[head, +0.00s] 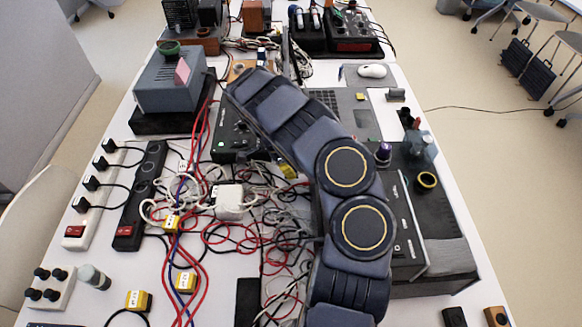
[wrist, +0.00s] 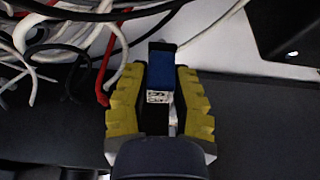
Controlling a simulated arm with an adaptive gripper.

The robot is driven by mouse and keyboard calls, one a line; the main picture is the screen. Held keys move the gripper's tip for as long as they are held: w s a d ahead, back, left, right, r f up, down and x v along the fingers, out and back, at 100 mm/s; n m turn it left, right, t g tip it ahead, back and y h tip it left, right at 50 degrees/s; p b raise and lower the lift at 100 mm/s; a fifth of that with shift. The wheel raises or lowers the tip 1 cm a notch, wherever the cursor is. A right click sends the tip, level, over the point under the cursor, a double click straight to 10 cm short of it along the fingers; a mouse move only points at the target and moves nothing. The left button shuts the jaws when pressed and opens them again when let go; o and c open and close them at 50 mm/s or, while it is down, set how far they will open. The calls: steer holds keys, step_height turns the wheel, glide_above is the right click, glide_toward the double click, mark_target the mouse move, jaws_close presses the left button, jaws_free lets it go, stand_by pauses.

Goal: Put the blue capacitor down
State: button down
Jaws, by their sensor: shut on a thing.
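The blue capacitor (wrist: 160,70) shows in the wrist view as a small blue block with a dark top end and a white printed label at its lower part. My gripper (wrist: 161,78), with yellow ridged fingers, is shut on it from the left and right sides. The capacitor sticks out a little beyond the fingertips. Its lower end is partly hidden between the fingers, and I cannot tell its height above the surface below. In the head view my arm crosses the middle of the table, and I cannot make out the capacitor there.
A dark flat surface (wrist: 262,125) lies under my gripper in the wrist view, with white tabletop beyond. Tangled cables lie at upper left there. In the head view, red and white cables (head: 230,238) crowd the table (head: 75,285). Dark equipment (head: 440,240) stands right of my arm.

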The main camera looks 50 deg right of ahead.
steer(key=shift+f, duration=0.2)
steer(key=c, duration=1)
jaws_free()
steer(key=shift+o, duration=0.2)
steer(key=shift+r, duration=0.15)
